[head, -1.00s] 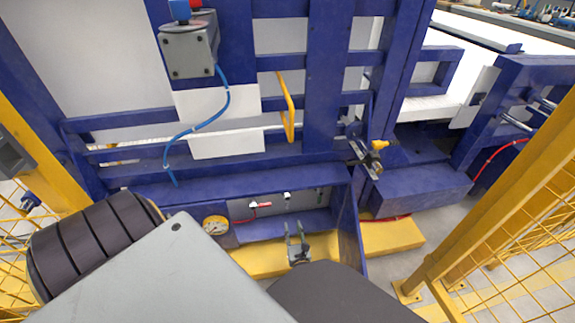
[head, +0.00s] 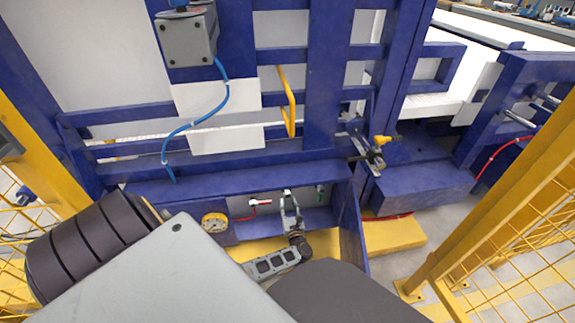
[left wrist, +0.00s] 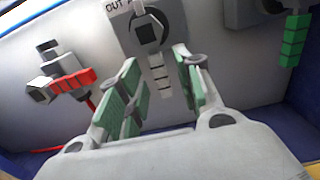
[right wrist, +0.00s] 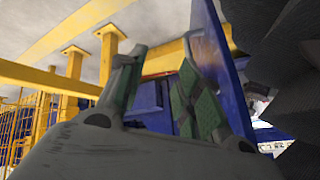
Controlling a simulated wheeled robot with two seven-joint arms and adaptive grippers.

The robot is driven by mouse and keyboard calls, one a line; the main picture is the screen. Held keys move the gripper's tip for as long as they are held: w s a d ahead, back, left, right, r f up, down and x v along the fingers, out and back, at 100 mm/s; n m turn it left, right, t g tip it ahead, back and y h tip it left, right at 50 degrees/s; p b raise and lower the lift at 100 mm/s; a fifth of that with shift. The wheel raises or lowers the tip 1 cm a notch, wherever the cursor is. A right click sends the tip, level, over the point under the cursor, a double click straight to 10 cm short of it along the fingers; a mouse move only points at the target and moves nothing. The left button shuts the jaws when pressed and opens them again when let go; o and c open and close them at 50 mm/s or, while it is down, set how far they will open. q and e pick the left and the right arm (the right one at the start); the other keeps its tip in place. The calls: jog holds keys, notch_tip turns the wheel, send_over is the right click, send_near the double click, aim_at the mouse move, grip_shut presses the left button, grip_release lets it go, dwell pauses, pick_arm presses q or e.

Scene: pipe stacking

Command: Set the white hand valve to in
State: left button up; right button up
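The white hand valve (left wrist: 152,35) is on the grey panel at the upper middle of the left wrist view, below a label reading "OUT". Its ribbed white handle (left wrist: 161,82) points down between the fingers of my left gripper (left wrist: 158,88). The gripper is open, with one green-padded finger on each side of the handle; I cannot tell whether either touches it. In the head view my left gripper (head: 291,212) reaches into the blue recess just below the white valve (head: 287,192). My right gripper (right wrist: 163,75) is open and empty in its wrist view.
A red-handled valve (left wrist: 68,85) is left of the white one, and a green-handled valve (left wrist: 292,42) is to the right. Yellow fencing (head: 500,200) stands farther right.

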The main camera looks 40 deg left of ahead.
pick_arm(q)
jog(key=shift+x, duration=1.35)
grip_shut()
